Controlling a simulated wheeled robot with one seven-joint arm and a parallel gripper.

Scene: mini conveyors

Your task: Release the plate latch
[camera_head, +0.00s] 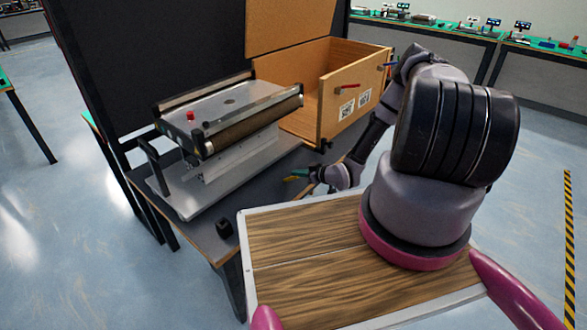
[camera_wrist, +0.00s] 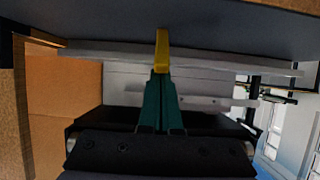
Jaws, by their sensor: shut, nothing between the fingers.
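The mini conveyor (camera_head: 232,165) stands on the dark table, with a grey plate (camera_head: 222,102) on top and a dark roller (camera_head: 255,125) along its near side. A small red knob (camera_head: 190,116) sits at the plate's left corner; I cannot tell whether this is the latch. My gripper (camera_head: 290,178) is low in front of the conveyor's right end, apart from the red knob. In the wrist view its green fingers with yellow tips (camera_wrist: 162,38) are together and empty. Grey conveyor parts (camera_wrist: 190,80) show behind them. The red knob is not seen there.
An open wooden box (camera_head: 325,100) with red-handled and blue-handled latches stands right of the conveyor; its side shows in the wrist view (camera_wrist: 62,95). A small black block (camera_head: 224,228) lies near the table's front edge. A black panel (camera_head: 150,60) rises behind.

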